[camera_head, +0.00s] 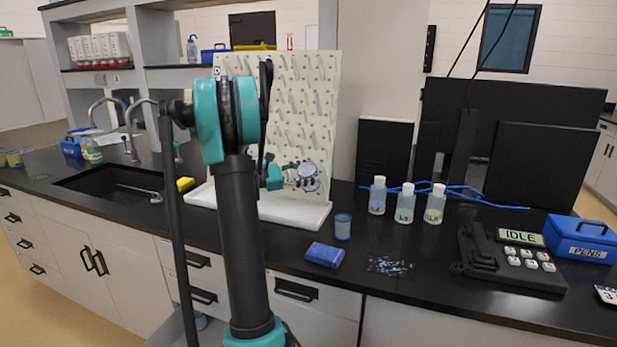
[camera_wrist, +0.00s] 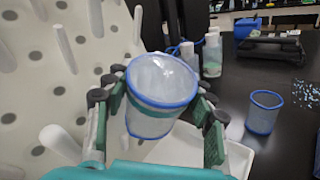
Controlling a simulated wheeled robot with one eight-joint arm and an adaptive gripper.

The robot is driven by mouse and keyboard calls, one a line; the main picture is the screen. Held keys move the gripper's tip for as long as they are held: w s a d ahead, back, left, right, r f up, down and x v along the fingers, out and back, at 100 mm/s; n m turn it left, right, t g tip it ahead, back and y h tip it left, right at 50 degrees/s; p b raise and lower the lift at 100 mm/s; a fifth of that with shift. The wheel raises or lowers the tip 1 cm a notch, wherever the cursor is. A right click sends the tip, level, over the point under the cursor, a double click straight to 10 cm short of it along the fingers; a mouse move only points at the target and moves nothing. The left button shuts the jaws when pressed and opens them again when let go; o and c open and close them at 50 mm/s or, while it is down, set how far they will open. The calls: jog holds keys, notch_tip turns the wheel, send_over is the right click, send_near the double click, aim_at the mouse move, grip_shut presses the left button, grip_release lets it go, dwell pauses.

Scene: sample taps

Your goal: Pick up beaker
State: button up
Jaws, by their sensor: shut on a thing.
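A clear beaker with a blue rim (camera_wrist: 158,95) is between the two fingers of my gripper (camera_wrist: 160,118) in the wrist view. The fingers are shut on its sides, and its open mouth tilts toward the camera. In the head view the held beaker (camera_head: 307,172) shows in front of the pegboard, with my gripper (camera_head: 290,175) at its left, partly hidden by my arm. A second blue-rimmed beaker (camera_head: 342,227) stands upright on the black counter, apart from my gripper; it also shows in the wrist view (camera_wrist: 264,112).
The white drying pegboard (camera_head: 300,110) stands close behind my gripper, its pegs near the held beaker. Its white tray (camera_head: 290,211) lies below. A blue sponge-like block (camera_head: 324,254), several bottles (camera_head: 405,205) and a phone-like device (camera_head: 510,260) sit on the counter. A sink (camera_head: 115,183) is left.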

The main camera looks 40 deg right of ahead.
jog(key=shift+c, duration=1.1)
jog(key=shift+r, duration=0.15)
jog(key=r, duration=0.7)
jog(key=shift+s+a, duration=0.1)
jog(key=shift+a, duration=0.1)
jog(key=s+a, duration=0.4)
jog(key=a, duration=0.4)
jog(key=s+a, duration=0.4)
jog(key=a, duration=0.3)
jog(key=shift+a+f, duration=0.15)
jog(key=shift+a, duration=0.2)
jog(key=shift+o, duration=1.4)
jog(key=c, duration=0.4)
jog(key=shift+d, duration=0.1)
jog(key=shift+d, duration=0.1)
